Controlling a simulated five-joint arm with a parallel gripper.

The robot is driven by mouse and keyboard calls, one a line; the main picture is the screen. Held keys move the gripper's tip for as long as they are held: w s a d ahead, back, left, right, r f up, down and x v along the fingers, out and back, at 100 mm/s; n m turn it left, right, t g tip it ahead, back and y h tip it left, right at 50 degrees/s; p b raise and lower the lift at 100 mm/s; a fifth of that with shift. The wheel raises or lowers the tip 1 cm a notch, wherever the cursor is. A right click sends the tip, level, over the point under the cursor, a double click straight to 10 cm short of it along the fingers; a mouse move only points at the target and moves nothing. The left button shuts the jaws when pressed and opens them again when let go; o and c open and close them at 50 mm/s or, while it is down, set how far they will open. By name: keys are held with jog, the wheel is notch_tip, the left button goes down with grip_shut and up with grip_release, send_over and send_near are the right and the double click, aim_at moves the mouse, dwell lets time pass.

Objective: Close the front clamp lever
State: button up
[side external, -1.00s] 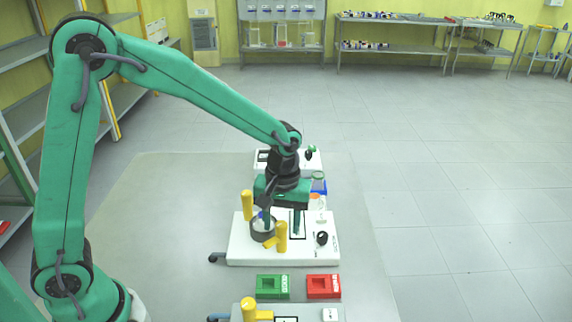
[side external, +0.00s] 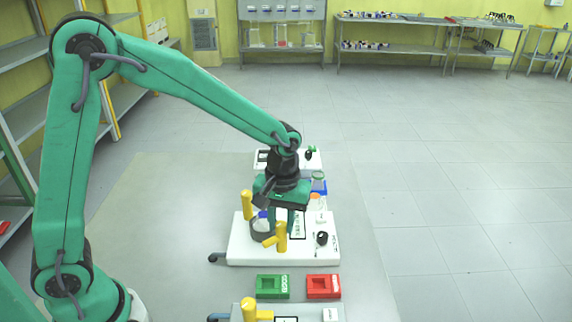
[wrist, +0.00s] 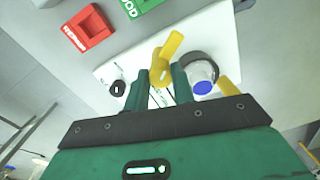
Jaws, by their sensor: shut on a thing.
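The front clamp lever (side external: 281,238) is a yellow handle standing up at the near side of the white base plate (side external: 240,248). It also shows in the wrist view (wrist: 168,55). My gripper (side external: 281,226) reaches down from above, and its two green fingers are shut on this lever, as the wrist view (wrist: 160,82) shows. The fingertips partly hide the lever. A glass vessel with a blue top (wrist: 203,88) sits in a grey ring (wrist: 208,60) beside the lever. A second yellow lever (side external: 247,205) stands upright behind the ring.
A green block (side external: 272,288) and a red block (side external: 323,287) lie in front of the plate. A nearer station with its own yellow lever (side external: 249,309) stands at the bottom edge. A black knob (side external: 322,238) is on the plate's right. Open floor lies to the right.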

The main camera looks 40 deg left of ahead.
jog(key=m, duration=0.3)
jog(key=shift+m, duration=0.4)
jog(key=m, duration=0.4)
jog(key=shift+d+m, duration=0.1)
jog(key=shift+m, duration=0.2)
jog(key=m, duration=0.4)
jog(key=shift+m, duration=0.3)
jog(key=m, duration=0.4)
jog(key=shift+t, duration=0.3)
jog(key=o, duration=1)
jog(key=shift+r, duration=0.15)
jog(key=shift+s+r, duration=0.15)
jog(key=shift+r, duration=3.7)
